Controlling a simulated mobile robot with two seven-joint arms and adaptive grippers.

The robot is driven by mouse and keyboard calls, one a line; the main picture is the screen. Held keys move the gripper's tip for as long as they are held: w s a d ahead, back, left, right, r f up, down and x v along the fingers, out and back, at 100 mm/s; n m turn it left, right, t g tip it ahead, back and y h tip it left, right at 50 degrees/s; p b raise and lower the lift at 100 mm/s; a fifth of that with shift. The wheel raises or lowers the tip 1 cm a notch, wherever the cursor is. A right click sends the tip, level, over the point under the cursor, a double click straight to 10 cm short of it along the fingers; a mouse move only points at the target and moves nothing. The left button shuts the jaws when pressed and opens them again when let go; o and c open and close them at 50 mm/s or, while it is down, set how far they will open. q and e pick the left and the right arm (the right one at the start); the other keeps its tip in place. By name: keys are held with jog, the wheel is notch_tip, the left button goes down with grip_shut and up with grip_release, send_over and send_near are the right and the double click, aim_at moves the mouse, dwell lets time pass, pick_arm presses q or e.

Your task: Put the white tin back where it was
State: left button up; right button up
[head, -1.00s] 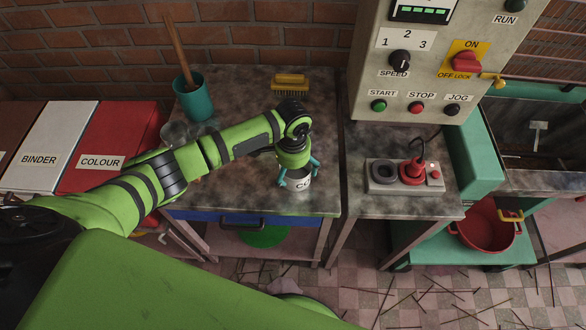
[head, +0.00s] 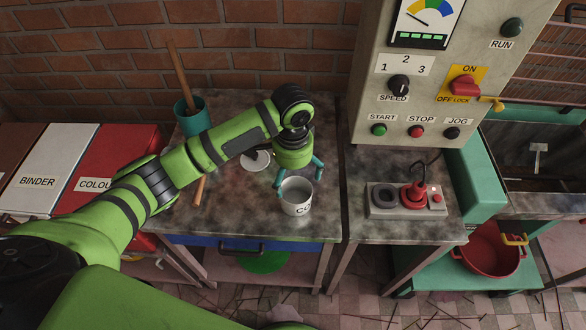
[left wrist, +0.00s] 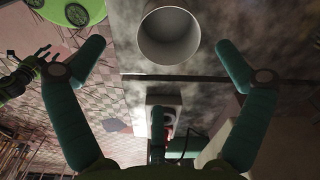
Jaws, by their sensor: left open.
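The white tin (head: 296,198) stands upright on the worktop near its front right, with its open top up and dark lettering on its side. In the left wrist view the tin (left wrist: 169,34) shows from above, beyond and between the spread fingers, with gaps on both sides. My left gripper (head: 299,180) is open, just above and behind the tin in the head view. Its teal fingers (left wrist: 163,50) hold nothing.
A teal pot (head: 193,118) with a wooden-handled tool stands at the back left. A round pale item (head: 256,160) lies behind my arm. The socket block (head: 408,199) and control panel (head: 437,100) are to the right.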

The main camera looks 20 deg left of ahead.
pick_arm(q)
jog(key=shift+r, duration=1.25)
dwell(0.4)
